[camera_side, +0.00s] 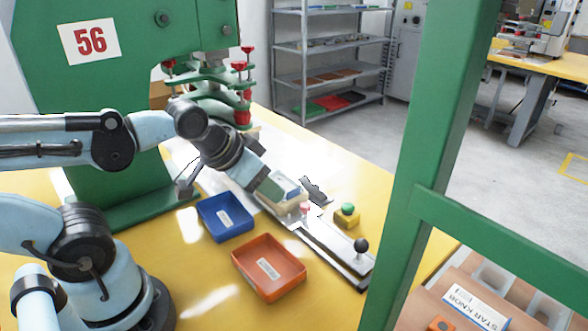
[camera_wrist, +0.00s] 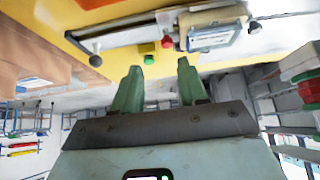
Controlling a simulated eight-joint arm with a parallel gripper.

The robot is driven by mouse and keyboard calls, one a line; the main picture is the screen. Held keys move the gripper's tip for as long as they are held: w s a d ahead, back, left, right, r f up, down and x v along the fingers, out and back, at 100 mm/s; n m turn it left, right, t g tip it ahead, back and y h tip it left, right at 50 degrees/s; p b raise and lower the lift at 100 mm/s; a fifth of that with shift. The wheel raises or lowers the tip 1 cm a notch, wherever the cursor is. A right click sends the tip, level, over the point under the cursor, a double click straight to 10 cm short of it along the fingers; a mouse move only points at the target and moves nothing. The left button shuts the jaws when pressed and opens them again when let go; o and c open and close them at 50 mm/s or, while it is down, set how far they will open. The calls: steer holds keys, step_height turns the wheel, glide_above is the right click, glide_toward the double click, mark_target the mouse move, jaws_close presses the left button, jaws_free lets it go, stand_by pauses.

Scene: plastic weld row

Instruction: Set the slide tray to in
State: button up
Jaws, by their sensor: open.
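The slide tray (camera_side: 292,188) is a pale block with a bluish framed top, sitting partway along a long metal rail (camera_side: 335,250). It also shows at the upper right of the wrist view (camera_wrist: 213,38). A black ball knob (camera_side: 361,246) stands at the rail's near end, and a small red knob (camera_side: 304,208) is beside the tray. My gripper (camera_wrist: 158,68) is open, with two green fingers apart and nothing between them. In the side view my gripper (camera_side: 270,189) is close to the tray and partly overlaps it; contact cannot be told.
A yellow box with a green button (camera_side: 347,212) stands beside the rail. A blue bin (camera_side: 225,219) and an orange bin (camera_side: 268,268) are on the yellow table, in front of the rail. The green press (camera_side: 110,100) stands behind. A green post (camera_side: 440,120) crosses the right foreground.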

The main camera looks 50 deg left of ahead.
steer(key=shift+o, duration=1.4)
steer(key=shift+w+r, duration=0.1)
step_height(320, 180, up, 2)
steer(key=m+g+h, duration=0.2)
steer(key=g, duration=0.6)
glide_above(361, 239)
steer(key=a, duration=0.2)
steer(key=f, duration=0.3)
steer(key=d+f, duration=0.1)
steer(key=f, duration=0.3)
steer(key=d+f, duration=0.1)
steer(key=f, duration=0.3)
steer(key=shift+f, duration=0.2)
jaws_close()
